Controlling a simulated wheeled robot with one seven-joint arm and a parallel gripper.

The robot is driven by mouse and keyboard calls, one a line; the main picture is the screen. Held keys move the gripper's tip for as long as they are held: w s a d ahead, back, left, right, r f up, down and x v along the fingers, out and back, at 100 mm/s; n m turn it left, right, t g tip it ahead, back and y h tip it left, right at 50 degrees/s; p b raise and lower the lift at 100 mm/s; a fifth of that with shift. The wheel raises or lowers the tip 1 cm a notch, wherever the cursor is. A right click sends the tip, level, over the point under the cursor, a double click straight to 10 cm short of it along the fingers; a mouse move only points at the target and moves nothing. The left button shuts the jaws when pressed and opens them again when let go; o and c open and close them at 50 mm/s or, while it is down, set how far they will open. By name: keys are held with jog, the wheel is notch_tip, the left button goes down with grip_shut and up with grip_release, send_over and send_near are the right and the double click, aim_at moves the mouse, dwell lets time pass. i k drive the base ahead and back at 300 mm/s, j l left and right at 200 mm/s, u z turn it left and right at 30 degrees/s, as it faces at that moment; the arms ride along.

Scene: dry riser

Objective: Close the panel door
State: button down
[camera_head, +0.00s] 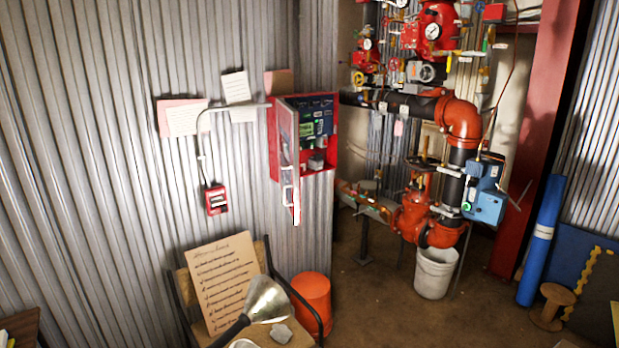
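The red panel box (327,176) is mounted on the corrugated metal wall, near the middle of the head view. Its panel door (287,150) stands open, swung out toward me from the left side of the box and seen at a steep angle. The door has a red frame, a pale pane and a light handle (288,192) on its lower part. Dark boards and a green screen (309,129) show inside the box. The door hides the left part of the inside. My gripper is not in view.
Below stands a chair (179,293) with a written board (222,281) and a metal-shaded lamp (267,297). An orange bucket (312,300) is beside it. Red valves and black pipes (462,160) fill the right, above a white bucket (436,274). Brown floor (375,315) is clear in front.

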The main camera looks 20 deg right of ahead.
aim_at(288, 117)
jog(key=k+j+z, duration=0.4)
jog(key=k+l+u, duration=0.1)
jog(key=l+u, duration=0.25)
jog(key=l, duration=0.15)
jog(key=i+l+u, duration=0.45)
jog(key=l, duration=0.15)
jog(key=l+u, duration=0.25)
jog(key=i+l+u, duration=0.25)
jog(key=l, duration=0.2)
jog(key=k, duration=0.1)
